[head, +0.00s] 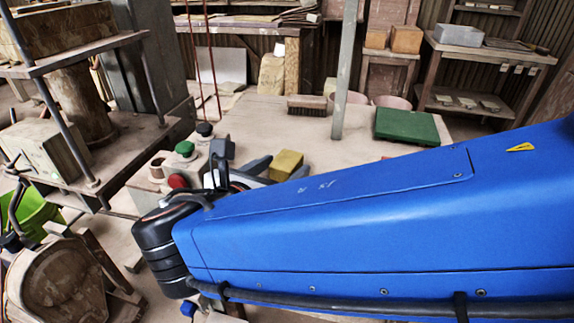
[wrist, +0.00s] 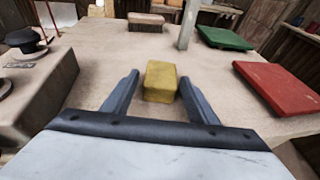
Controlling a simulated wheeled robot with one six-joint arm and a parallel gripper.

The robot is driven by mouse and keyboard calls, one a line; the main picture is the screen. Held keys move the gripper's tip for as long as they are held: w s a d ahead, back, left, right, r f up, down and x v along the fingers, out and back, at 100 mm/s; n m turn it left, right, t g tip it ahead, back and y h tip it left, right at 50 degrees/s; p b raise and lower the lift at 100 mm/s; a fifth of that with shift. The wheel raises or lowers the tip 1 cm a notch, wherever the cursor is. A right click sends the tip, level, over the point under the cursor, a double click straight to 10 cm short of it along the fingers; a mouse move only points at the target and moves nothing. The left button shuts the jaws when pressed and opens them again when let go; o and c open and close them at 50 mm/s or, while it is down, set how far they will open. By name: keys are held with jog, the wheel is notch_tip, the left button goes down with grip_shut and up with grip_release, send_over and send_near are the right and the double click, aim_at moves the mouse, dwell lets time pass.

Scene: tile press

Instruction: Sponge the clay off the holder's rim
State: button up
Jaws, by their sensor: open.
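A yellow sponge (head: 286,163) lies on the worktable, and it also shows in the wrist view (wrist: 160,84). My gripper (head: 280,168) is open, and its two grey fingers (wrist: 160,77) show on either side of the sponge in the wrist view, with gaps to both. I cannot tell how far the fingers are above the table. A round, clay-smeared mould in a frame (head: 62,285) is at the lower left of the head view; it may be the holder. Its right part is cut by struts, and the clay on its rim is hard to make out.
A press with a heavy plate (head: 90,53) stands at left, beside a control box with green and red buttons (head: 184,148). A brush (head: 307,104), a green block (head: 406,126), a red block (wrist: 281,87) and a grey post (head: 345,70) are around the table. A green bucket (head: 33,212) is at left.

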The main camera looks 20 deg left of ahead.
aim_at(281, 166)
jog(key=c, duration=0.9)
jog(key=shift+r, duration=3)
